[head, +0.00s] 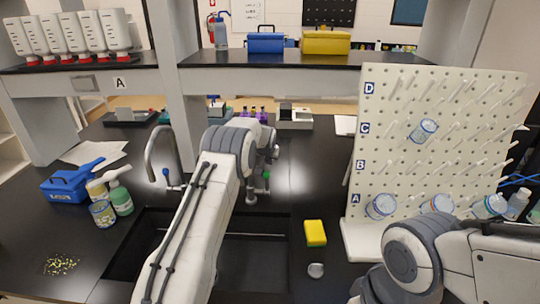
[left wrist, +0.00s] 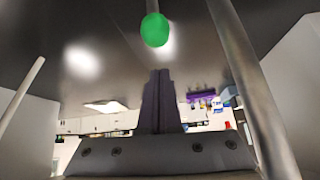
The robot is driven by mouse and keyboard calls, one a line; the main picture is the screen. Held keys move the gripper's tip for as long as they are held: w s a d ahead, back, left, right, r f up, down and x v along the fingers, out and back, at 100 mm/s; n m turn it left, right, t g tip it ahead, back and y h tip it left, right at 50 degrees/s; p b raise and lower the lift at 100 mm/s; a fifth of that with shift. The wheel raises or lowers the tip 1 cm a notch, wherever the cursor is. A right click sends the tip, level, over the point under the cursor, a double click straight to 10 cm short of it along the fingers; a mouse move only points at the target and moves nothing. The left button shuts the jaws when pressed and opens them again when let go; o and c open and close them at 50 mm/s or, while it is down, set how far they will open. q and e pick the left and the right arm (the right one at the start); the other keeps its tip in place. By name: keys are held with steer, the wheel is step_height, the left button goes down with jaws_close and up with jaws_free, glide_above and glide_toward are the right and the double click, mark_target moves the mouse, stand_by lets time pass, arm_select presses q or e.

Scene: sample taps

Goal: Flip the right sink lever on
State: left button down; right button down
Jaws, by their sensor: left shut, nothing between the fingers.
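The right sink lever has a green knob (head: 266,176) and stands beside a grey tap base (head: 250,195), just right of my left arm. The same green knob (left wrist: 155,30) is near the top of the left wrist view, beyond the fingertips, with a visible gap. My left gripper (head: 269,153) is partly hidden by its own wrist near the right tap. In the left wrist view its fingers (left wrist: 160,74) are together and empty. A metal pipe (left wrist: 245,80) passes close on the right there. My right arm is at the lower right; its gripper is out of view.
A left tap (head: 152,150) with a blue lever (head: 166,173) stands left of my arm. The dark sink (head: 265,255) lies in front. A yellow sponge (head: 315,233) is right of it. A white pegboard (head: 400,110) holds glassware. Bottles (head: 121,199) stand at left.

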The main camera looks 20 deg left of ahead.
arm_select(q)
steer(key=shift+s+d+f+p, duration=0.1)
steer(key=shift+s+f+p, duration=0.2)
steer(key=shift+s, duration=0.35)
steer(key=shift+s+d+f+p, duration=0.15)
steer(key=shift+s+p, duration=0.1)
steer(key=shift+s, duration=0.4)
